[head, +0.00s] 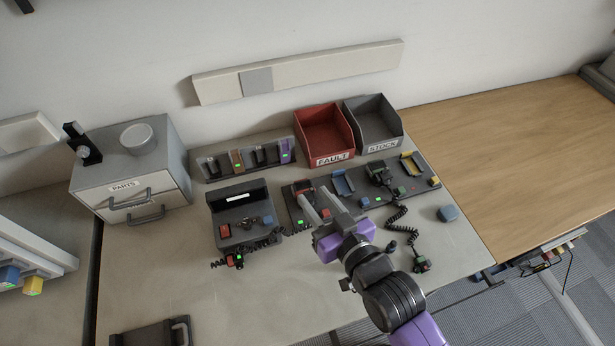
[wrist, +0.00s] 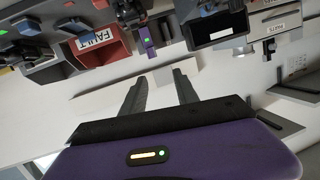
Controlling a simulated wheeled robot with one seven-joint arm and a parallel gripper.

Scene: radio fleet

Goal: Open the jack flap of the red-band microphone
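A small dark microphone with red on it (head: 234,261) lies on the table in front of the black-fronted grey unit (head: 243,221), beside a coiled cord. Another small dark piece with red and green spots (head: 421,265) lies at the end of a coiled cord at the right. I cannot tell for certain which is the red-band microphone, and no jack flap can be made out. My gripper (head: 324,205) is over the middle of the table, right of the first microphone, with fingers apart and nothing between them. Its open fingers also show in the wrist view (wrist: 160,88).
A red FAULT bin (head: 325,136) and grey STOCK bin (head: 373,123) stand at the back. A rack of small modules (head: 245,158) is left of them. Dark docks (head: 400,185) lie right of my gripper. A PARTS drawer cabinet (head: 133,175) stands left. The front middle table is clear.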

